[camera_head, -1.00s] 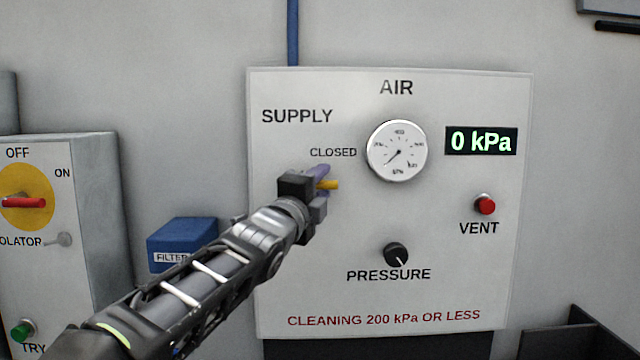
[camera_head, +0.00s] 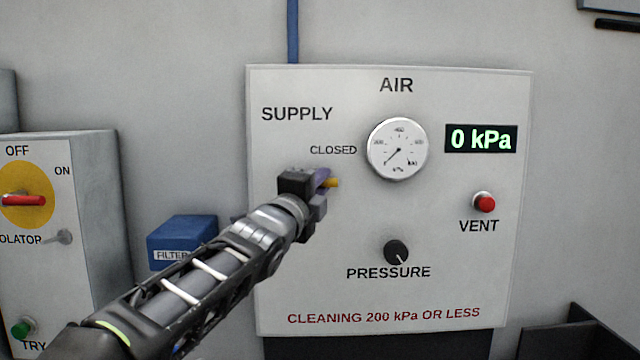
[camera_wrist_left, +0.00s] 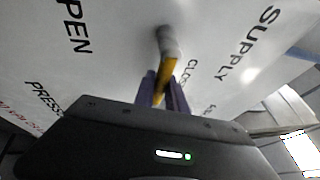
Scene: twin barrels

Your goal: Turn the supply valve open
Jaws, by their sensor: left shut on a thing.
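In the left wrist view the yellow handle (camera_wrist_left: 168,70) runs from a grey stem on the panel down between the two purple fingers of my left gripper (camera_wrist_left: 163,90). The gripper is shut on the handle. In the head view the gripper hides most of the valve and the OPEN label, which shows partly in the wrist view. My right gripper is not in view.
The air panel (camera_head: 420,290) carries a pressure gauge (camera_head: 398,149), a display (camera_head: 481,139) reading 0 kPa, a red vent button (camera_head: 484,202) and a black pressure knob (camera_head: 396,252). A blue filter box (camera_head: 182,235) and an isolator box (camera_head: 95,220) stand to the left.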

